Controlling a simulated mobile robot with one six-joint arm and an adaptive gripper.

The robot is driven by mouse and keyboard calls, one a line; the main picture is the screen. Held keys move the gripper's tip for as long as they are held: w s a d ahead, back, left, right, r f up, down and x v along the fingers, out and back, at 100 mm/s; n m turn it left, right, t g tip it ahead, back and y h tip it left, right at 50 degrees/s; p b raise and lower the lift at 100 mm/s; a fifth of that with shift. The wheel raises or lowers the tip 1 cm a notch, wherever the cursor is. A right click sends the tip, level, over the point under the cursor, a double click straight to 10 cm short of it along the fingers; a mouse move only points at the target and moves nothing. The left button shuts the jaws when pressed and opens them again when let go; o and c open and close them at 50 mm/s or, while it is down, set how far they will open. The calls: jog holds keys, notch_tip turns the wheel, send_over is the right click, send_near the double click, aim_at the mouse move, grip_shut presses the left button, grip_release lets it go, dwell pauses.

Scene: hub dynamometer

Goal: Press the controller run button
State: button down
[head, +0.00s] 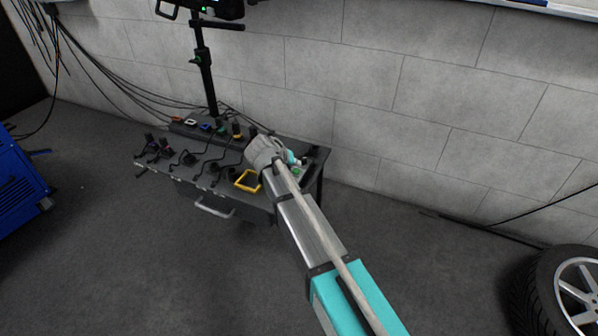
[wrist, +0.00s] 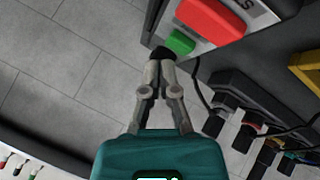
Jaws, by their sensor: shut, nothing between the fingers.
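In the wrist view, a small green button (wrist: 180,43), which looks like the run button, sits on a grey controller box (wrist: 193,54) beside a larger red button (wrist: 212,18). My gripper (wrist: 163,54) is shut and empty. Its dark fingertips are just left of and below the green button in the picture; I cannot tell whether they touch it or the box. In the head view, my arm reaches to the right end of the workbench (head: 235,207), where a small green patch shows. My fingertips are hidden there.
Cables and dark connectors (wrist: 245,135) lie right of my gripper in the wrist view. A yellow frame (head: 247,181) is on the bench's front edge. A monitor post (head: 205,75) stands behind, near the block wall (head: 430,95). A wheel (head: 562,292) is at right; open floor lies in front.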

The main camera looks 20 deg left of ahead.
aim_at(296, 171)
jog(key=shift+f, duration=0.2)
jog(key=shift+f+b, duration=0.25)
jog(key=shift+b, duration=0.2)
jog(key=shift+f+b, duration=0.4)
jog(key=shift+b, duration=0.05)
dwell(1.1)
jog(key=shift+r, duration=0.2)
jog(key=shift+r+p, duration=0.7)
jog(key=shift+p, duration=0.25)
notch_tip(296, 171, up, 5)
jog(key=p, duration=0.5)
dwell(0.3)
dwell(0.7)
